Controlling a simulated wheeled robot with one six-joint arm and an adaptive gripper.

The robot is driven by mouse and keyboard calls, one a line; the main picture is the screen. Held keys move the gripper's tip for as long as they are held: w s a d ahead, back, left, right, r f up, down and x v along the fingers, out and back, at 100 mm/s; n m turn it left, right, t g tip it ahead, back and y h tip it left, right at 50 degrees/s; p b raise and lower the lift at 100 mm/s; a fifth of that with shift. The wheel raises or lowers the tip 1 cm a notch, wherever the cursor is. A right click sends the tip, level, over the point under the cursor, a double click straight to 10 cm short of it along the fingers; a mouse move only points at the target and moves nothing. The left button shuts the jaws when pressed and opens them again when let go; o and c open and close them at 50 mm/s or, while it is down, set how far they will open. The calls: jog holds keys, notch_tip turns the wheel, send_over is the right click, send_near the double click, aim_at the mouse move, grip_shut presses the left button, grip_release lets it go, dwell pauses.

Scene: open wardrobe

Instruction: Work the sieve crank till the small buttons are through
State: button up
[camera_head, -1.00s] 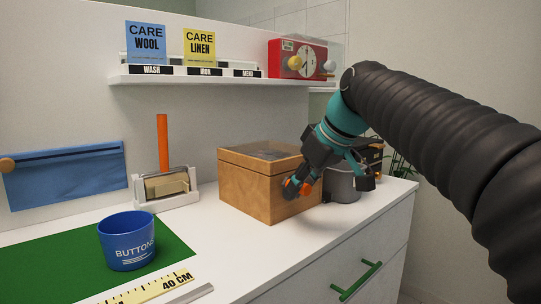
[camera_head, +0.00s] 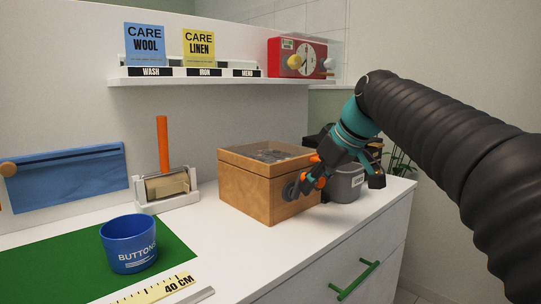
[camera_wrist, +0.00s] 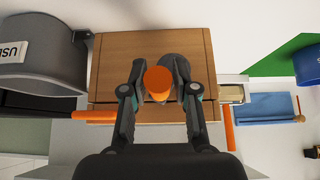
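The sieve is a wooden box (camera_head: 243,188) with a clear top. Greyish pieces show dimly under the top; their sizes cannot be told. Its crank, a grey round part (camera_head: 290,187), is on the box's right-hand face, with an orange knob (camera_wrist: 158,82) that shows in the wrist view. My gripper (camera_head: 308,183) is at this face; in the wrist view its two fingers (camera_wrist: 160,88) stand on either side of the knob, close against it, and appear closed on it. The fingers partly hide the crank. A blue cup marked BUTTONS (camera_head: 129,245) stands on the green mat.
A grey bin (camera_head: 346,184) stands right behind my gripper, close to the box. A white holder with an orange handle (camera_head: 163,145) stands left of the box. A ruler (camera_head: 165,290) lies in front. A shelf (camera_head: 180,80) with a red timer (camera_head: 297,57) hangs above.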

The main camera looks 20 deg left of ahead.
jog(key=s, duration=0.1)
jog(key=s+a, duration=0.1)
jog(key=s, duration=0.1)
jog(key=s+b, duration=0.1)
jog(key=shift+s+a, duration=0.25)
jog(key=shift+a, duration=0.15)
jog(key=shift+w+r, duration=0.1)
jog(key=shift+w, duration=0.05)
jog(key=shift+w+d+p, duration=0.4)
jog(key=shift+w+p, duration=0.1)
jog(key=shift+w, duration=0.3)
jog(key=shift+w+d+p, duration=0.15)
jog(key=shift+w+d, duration=0.15)
jog(key=shift+w, duration=0.4)
jog(key=shift+w+d+p, duration=0.15)
jog(key=shift+w+d, duration=0.15)
jog(key=shift+w, duration=0.4)
jog(key=shift+s+a, duration=0.1)
jog(key=s, duration=0.1)
jog(key=s+a+b, duration=0.1)
jog(key=s, duration=0.2)
jog(key=shift+s+a, duration=0.25)
jog(key=shift+a, duration=0.15)
